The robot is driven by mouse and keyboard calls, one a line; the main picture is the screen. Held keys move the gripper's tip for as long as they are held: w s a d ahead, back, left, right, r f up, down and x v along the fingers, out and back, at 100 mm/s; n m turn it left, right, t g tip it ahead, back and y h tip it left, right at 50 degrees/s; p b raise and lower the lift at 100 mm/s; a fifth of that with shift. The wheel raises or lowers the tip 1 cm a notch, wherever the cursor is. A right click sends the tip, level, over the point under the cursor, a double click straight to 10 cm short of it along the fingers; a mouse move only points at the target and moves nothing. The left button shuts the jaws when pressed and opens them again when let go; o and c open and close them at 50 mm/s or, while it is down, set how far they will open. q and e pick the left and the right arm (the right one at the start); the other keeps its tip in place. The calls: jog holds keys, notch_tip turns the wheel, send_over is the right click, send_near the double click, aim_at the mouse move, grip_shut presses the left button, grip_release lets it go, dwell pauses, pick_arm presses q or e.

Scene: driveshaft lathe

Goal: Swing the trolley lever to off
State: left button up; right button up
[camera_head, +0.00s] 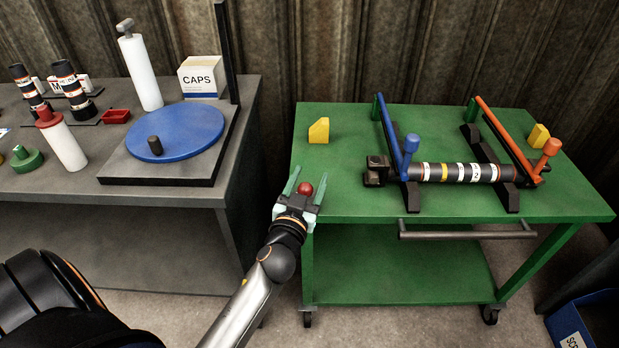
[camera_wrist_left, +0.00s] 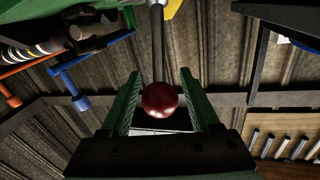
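The trolley lever shows as a dark red ball knob (camera_head: 305,188) at the near left corner of the green trolley (camera_head: 350,200). In the left wrist view the knob (camera_wrist_left: 159,100) sits on the end of a grey rod (camera_wrist_left: 157,40). My left gripper (camera_head: 306,184) is at that corner with its green fingers on either side of the knob. In the left wrist view the fingers (camera_wrist_left: 160,78) are apart, with a gap between the knob and each finger. The lever's base and any off marking cannot be made out. My right gripper is not in view.
A striped driveshaft (camera_head: 455,172) lies in black cradles on the trolley, with a blue clamp arm (camera_head: 390,125) and an orange one (camera_head: 505,132). Yellow blocks (camera_head: 319,131) stand on the trolley top. A grey bench (camera_head: 235,150) with a blue turntable (camera_head: 190,128) is at left.

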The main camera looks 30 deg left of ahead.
pick_arm(q)
grip_shut()
dwell(1.1)
